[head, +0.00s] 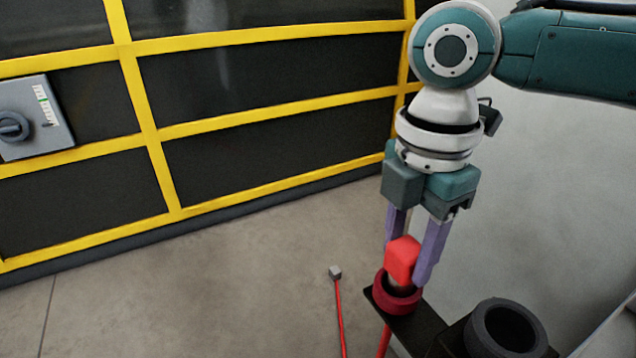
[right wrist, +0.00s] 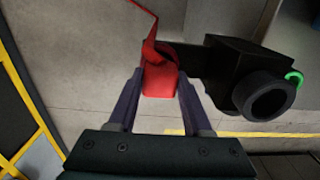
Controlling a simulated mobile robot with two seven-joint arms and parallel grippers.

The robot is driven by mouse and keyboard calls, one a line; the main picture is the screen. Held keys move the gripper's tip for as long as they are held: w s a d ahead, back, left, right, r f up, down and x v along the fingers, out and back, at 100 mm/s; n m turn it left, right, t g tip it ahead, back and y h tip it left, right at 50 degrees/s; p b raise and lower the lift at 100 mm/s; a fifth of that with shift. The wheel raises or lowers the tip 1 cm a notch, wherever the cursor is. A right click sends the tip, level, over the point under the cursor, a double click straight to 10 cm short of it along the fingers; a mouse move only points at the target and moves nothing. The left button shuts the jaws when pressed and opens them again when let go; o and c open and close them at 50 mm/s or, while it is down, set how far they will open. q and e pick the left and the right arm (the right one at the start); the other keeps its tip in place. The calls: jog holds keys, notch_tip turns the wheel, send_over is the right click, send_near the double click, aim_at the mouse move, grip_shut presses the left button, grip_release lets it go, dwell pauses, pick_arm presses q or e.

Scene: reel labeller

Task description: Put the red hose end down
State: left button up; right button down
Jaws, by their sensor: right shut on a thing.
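The red hose end (head: 403,258) is a bright red block, upright between the two purple fingers of my right gripper (head: 410,262). The fingers are shut on it. Its lower part meets a dark red ring (head: 397,302) on a black bracket; I cannot tell how deep it sits in the ring. In the right wrist view the red hose end (right wrist: 160,80) is between my right gripper's fingertips (right wrist: 160,90), with a red hose (right wrist: 150,48) running away from it. Below the bracket a piece of red hose (head: 384,342) shows. My left gripper is not in view.
An empty black ring (head: 508,328) stands on the bracket to the right; in the right wrist view a green piece (right wrist: 294,77) is beside it. A thin red line (head: 340,315) runs on the floor to a small grey block (head: 335,272). A yellow-framed dark panel (head: 270,90) stands behind.

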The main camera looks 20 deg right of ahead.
aim_at(408, 247)
jog(key=shift+f, duration=0.35)
jog(key=shift+f, duration=0.1)
jog(key=shift+c, duration=1.7)
grip_release()
notch_tip(408, 247, up, 12)
jog(key=p, duration=0.1)
jog(key=shift+p, duration=0.35)
jog(key=shift+a, duration=0.1)
